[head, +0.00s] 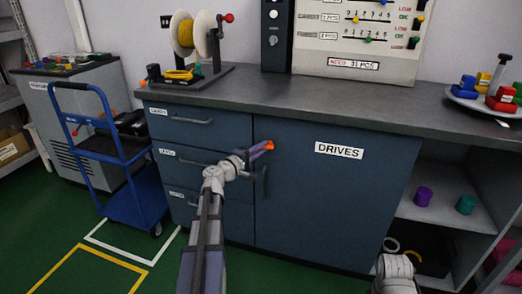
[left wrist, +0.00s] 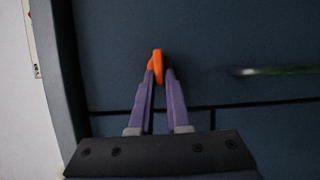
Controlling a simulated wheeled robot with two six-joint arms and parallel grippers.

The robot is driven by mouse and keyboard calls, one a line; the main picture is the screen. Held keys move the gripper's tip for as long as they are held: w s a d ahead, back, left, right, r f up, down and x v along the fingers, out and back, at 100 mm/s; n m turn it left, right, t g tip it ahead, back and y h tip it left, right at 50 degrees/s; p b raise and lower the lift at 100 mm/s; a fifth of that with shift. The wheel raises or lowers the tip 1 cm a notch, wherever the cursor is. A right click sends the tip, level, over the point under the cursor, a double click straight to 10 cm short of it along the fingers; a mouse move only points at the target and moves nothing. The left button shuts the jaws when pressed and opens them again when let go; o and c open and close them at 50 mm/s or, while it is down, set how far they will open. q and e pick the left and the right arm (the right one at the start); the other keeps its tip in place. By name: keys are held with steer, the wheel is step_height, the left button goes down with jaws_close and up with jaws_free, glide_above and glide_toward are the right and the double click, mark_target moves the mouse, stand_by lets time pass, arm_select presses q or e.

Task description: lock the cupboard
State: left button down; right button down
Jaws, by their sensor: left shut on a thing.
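The cupboard is the dark blue door marked DRIVES (head: 335,195) under the worktop, and it looks closed. A small orange piece, perhaps a key or lock knob (head: 270,145), is at the door's upper left. My left gripper (head: 264,147) is shut on this orange piece. In the left wrist view the purple fingertips (left wrist: 158,74) pinch the orange piece (left wrist: 157,60) from both sides against the dark blue front. How it sits in the door is hidden. My right gripper is out of view.
Labelled drawers (head: 200,130) are left of the door. The worktop (head: 330,100) carries a spool stand (head: 196,38) and a plate of coloured blocks (head: 468,93). Open shelves (head: 445,215) are at the right. A blue trolley (head: 130,195) stands left on the green floor.

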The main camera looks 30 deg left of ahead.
arm_select(q)
steer(key=shift+w, duration=0.1)
steer(key=c, duration=1)
jaws_free()
steer(key=shift+o, duration=0.6)
steer(key=shift+d, duration=0.1)
steer(key=s+a, duration=0.1)
steer(key=s, duration=0.6)
steer(key=shift+s+a, duration=0.15)
steer(key=shift+s, duration=0.2)
